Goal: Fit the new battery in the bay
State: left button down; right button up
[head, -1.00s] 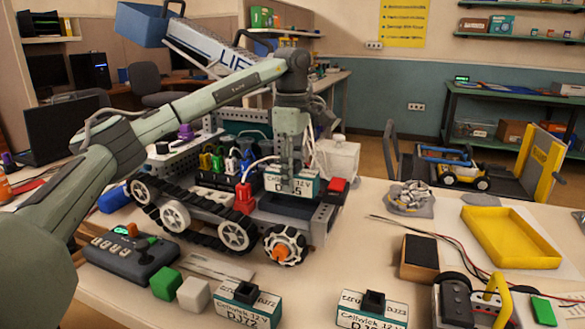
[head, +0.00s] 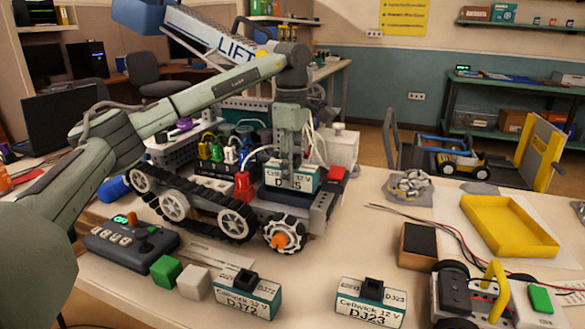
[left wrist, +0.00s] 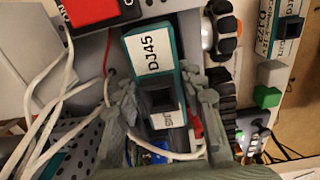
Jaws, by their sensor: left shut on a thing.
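A teal and white battery marked DJ45 (head: 290,179) is held upright in my left gripper (head: 290,155) at the front of the tracked robot (head: 205,205). In the left wrist view the fingers (left wrist: 162,110) sit on either side of the battery (left wrist: 148,52), near its black top block. The battery is over or partly in the dark bay (head: 285,207); its lower end and how deep it sits are hidden. Two similar batteries, DJ72 (head: 247,297) and DJ23 (head: 370,302), stand on the table in front. My right gripper is out of view.
A red switch (head: 337,173) and white cables (left wrist: 75,85) are close beside the bay. A grey control box (head: 130,241), green block (head: 165,270) and white block (head: 194,283) stand at front left. A yellow tray (head: 508,231) lies right.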

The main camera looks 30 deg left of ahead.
pick_arm(q)
jog(key=shift+f, duration=1)
dwell(1.6)
jog(key=shift+s+d+f, duration=0.15)
jog(key=shift+f, duration=0.4)
dwell(0.5)
jog(key=c, duration=1.2)
grip_release()
jog(key=o, duration=0.3)
jog(key=shift+f, duration=0.1)
jog(key=shift+o, duration=0.2)
jog(key=shift+r, duration=3.75)
